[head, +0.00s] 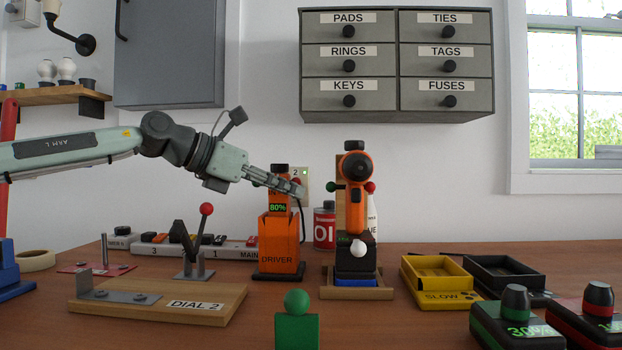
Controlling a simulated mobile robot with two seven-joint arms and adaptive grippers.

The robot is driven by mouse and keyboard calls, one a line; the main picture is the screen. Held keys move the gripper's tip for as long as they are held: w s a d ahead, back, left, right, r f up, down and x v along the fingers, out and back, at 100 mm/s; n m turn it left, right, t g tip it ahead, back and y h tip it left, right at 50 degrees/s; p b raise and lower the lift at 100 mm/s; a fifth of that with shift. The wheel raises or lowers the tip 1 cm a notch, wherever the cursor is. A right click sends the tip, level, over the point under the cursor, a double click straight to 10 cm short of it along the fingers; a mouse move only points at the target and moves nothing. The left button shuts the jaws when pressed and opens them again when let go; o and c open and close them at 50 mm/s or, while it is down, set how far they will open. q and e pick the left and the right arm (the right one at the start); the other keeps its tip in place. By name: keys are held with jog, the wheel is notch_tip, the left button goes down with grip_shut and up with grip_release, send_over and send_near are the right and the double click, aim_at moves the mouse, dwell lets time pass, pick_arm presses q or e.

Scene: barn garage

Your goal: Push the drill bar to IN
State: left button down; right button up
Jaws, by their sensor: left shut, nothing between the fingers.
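The orange drill (357,165) stands upright in a black base on a wooden stand, its round nose facing me. A green knob (329,187) sticks out at its left and a red knob (370,187) at its right; these look like the ends of the drill's bar, whose middle is hidden behind the drill body. I cannot read an IN mark. My left gripper (300,189) is shut and empty, left of the green knob with a small gap in the picture. It crosses in front of the orange driver (277,240) and hides part of its upper body. My right gripper is out of view.
A red-knobbed lever (206,210) and a DIAL 2 board (225,304) stand left. A green-knobbed post (297,322) is at the front. A yellow SLOW tray (409,268), a black tray (542,278) and chargers (514,325) fill the right. Drawers (397,15) hang above.

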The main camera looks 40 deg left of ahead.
pick_arm(q)
jog(key=shift+w+d+r+p, duration=0.1)
jog(key=shift+w+d+p, duration=0.2)
jog(key=shift+w, duration=0.35)
jog(key=shift+w+d+r+p, duration=0.15)
jog(key=shift+w+d, duration=0.2)
jog(key=shift+w, duration=0.35)
jog(key=shift+w+d+r+p, duration=0.1)
jog(key=shift+w+d+p, duration=0.2)
jog(key=shift+w, duration=0.35)
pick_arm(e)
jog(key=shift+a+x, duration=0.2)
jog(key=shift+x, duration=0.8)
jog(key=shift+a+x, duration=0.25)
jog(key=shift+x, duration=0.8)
